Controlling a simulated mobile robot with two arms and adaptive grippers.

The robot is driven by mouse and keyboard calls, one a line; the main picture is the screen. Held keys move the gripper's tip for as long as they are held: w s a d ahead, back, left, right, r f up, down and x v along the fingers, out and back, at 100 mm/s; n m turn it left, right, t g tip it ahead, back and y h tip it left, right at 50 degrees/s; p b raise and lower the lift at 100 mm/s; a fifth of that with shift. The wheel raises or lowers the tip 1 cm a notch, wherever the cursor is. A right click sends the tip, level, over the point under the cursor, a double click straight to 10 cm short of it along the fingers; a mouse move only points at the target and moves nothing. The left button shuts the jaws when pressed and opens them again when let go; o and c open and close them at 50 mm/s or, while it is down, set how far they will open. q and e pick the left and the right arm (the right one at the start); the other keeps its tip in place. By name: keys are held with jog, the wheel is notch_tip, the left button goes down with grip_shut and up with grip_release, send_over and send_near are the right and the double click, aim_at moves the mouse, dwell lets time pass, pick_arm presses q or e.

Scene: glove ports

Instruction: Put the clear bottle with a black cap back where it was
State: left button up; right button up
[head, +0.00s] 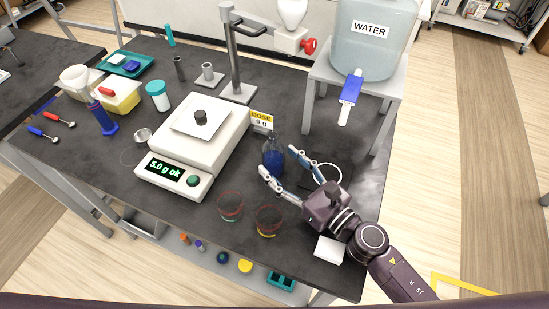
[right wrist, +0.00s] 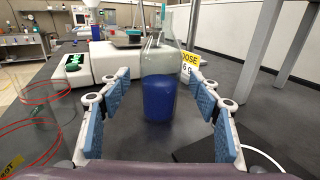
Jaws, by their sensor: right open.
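A clear bottle (head: 273,158) with dark blue contents stands upright on the dark bench, to the right of the scale. It also shows in the right wrist view (right wrist: 162,92); I cannot make out a black cap on it. My right gripper (head: 279,161) is open, with its blue-padded fingers reaching toward the bottle, one on either side. In the right wrist view the bottle stands between the fingertips (right wrist: 159,76), with gaps at both sides. A black mat with a white ring (head: 327,164) lies right of the bottle, partly hidden by the gripper. My left gripper is out of view.
Two red-rimmed glasses (head: 231,206) stand near the front edge. A yellow "DOSE 6 g" sign (head: 262,119) stands behind the bottle. A water tank (head: 372,45) sits on a stand at right.

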aim_at(281, 163)
jog(key=b+v, duration=0.1)
jog(key=v, duration=0.3)
jog(key=shift+s+d, duration=0.15)
jog(key=shift+s, duration=0.05)
dwell(0.3)
